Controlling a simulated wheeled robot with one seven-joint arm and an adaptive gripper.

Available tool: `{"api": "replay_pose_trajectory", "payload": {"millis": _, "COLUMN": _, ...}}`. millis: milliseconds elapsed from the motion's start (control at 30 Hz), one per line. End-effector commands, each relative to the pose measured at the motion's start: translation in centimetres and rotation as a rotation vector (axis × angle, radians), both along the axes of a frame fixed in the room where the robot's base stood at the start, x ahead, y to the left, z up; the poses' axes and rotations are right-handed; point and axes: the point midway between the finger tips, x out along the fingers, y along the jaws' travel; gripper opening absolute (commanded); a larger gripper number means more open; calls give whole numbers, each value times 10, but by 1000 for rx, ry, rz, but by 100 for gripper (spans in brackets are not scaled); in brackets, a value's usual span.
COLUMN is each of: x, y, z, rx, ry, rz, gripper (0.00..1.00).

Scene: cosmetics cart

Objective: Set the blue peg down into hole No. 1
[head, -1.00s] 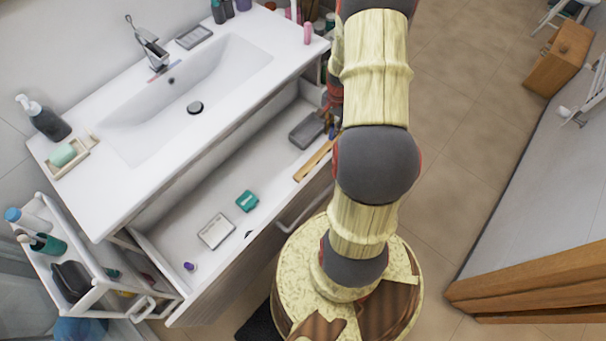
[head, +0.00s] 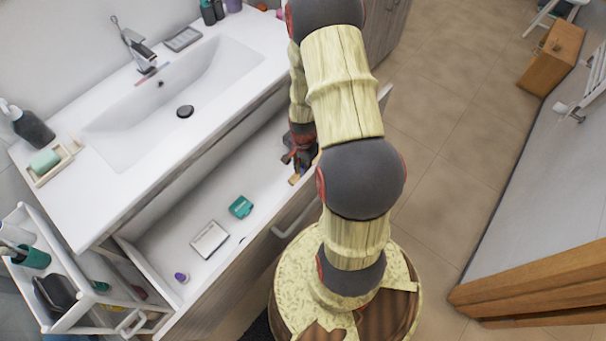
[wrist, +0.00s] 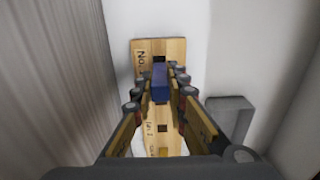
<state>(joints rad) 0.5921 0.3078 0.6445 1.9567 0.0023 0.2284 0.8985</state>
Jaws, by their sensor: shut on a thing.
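In the wrist view the blue peg (wrist: 160,82) is between the fingertips of my gripper (wrist: 159,88), which is shut on it. Beneath is a wooden board (wrist: 176,47) with several square holes and dark lettering. A dark hole (wrist: 159,59) shows just beyond the peg's far end, beside lettering that begins "No."; its number is not clear. Another hole (wrist: 163,128) lies nearer the camera. I cannot tell whether the peg's lower end is in a hole or above the board. In the head view my gripper (head: 298,160) is low in the open drawer, over the board (head: 294,180).
A grey box (wrist: 230,116) lies right of the board in the wrist view. The open drawer (head: 165,235) also holds a white case (head: 210,240), a teal item (head: 241,207) and a purple item (head: 181,277). Drawer walls stand close on both sides of my gripper.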

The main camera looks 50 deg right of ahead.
Motion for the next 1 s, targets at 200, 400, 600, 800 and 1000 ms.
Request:
{"api": "replay_pose_trajectory", "payload": {"millis": 200, "x": -1, "y": 3, "z": -34, "rx": 2, "ry": 2, "rz": 1, "gripper": 0}}
{"api": "replay_pose_trajectory", "payload": {"millis": 400, "x": 0, "y": 3, "z": -34, "rx": 0, "ry": 0, "rz": 0, "gripper": 0}}
{"api": "replay_pose_trajectory", "payload": {"millis": 600, "x": 0, "y": 3, "z": -33, "rx": 0, "ry": 0, "rz": 0, "gripper": 24}}
{"api": "replay_pose_trajectory", "payload": {"millis": 800, "x": 0, "y": 3, "z": -34, "rx": 0, "ry": 1, "rz": 0, "gripper": 33}}
{"api": "replay_pose_trajectory", "payload": {"millis": 1000, "x": -1, "y": 3, "z": -34, "rx": 1, "ry": 1, "rz": 0, "gripper": 33}}
